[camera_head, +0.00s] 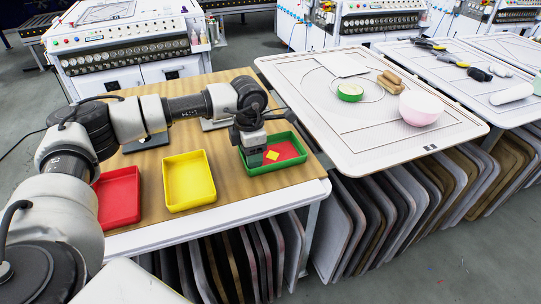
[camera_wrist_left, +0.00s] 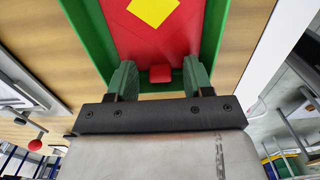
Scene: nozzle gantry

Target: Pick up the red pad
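The red pad (camera_head: 289,150) lies flat inside the green tray (camera_head: 269,168), with a yellow square (camera_head: 272,155) on it. In the left wrist view, the red pad (camera_wrist_left: 182,40) spreads between the green walls, and a small raised red block (camera_wrist_left: 160,74) sits at its near end. My left gripper (camera_head: 255,158) points down over the left part of the tray and hides some of the pad. In the wrist view, its two green fingers stand apart on either side of the red block, with gaps on both sides. It holds nothing. My right gripper is not in view.
An empty yellow tray (camera_head: 188,181) and a red tray (camera_head: 118,198) stand left of the green tray on the wooden tabletop. A table to the right carries a pink bowl (camera_head: 420,108), a green round item (camera_head: 349,92) and brown rolls (camera_head: 389,81).

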